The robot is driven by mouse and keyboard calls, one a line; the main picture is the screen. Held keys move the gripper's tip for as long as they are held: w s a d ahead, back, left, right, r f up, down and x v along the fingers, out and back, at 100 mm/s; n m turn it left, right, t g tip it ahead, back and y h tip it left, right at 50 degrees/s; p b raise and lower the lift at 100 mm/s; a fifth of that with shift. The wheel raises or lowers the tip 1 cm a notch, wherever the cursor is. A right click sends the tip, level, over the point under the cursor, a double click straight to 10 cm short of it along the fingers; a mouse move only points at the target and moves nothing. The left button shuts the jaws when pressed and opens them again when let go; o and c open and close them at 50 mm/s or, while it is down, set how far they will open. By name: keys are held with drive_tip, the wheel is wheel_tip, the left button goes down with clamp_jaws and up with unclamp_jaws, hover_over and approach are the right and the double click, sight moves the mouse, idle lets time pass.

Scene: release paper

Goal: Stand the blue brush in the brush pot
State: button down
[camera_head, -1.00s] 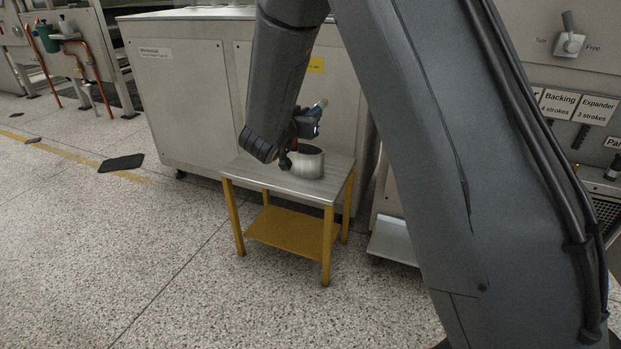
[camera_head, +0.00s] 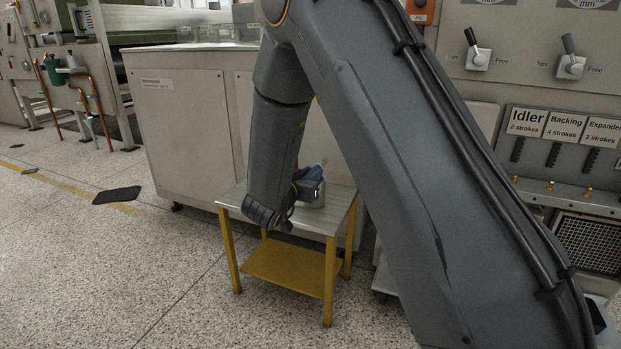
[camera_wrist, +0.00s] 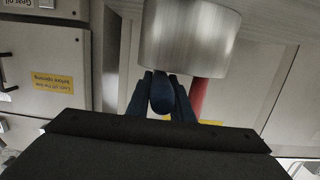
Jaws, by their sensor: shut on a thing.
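The brush pot is a grey metal cylinder (camera_head: 319,198) on a small table, partly hidden behind my gripper. It fills the top of the wrist view (camera_wrist: 190,40), close to my fingertips. My gripper (camera_wrist: 162,92) is shut on the blue brush (camera_wrist: 162,97), whose dark blue end shows between the fingers. In the head view, my gripper (camera_head: 305,187) is at the pot's near side, and the blue of the brush (camera_head: 314,172) shows above it. Whether any part of the brush is inside the pot cannot be told.
A red stick-like thing (camera_wrist: 200,98) shows just right of my fingers in the wrist view. The small table (camera_head: 335,217) has a grey top, yellow legs and a yellow lower shelf. A large pale cabinet (camera_head: 185,130) stands behind it.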

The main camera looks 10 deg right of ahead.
drive_tip(key=shift+f, duration=0.25)
drive_tip(key=c, duration=1.6)
unclamp_jaws()
drive_tip(key=shift+o, duration=0.2)
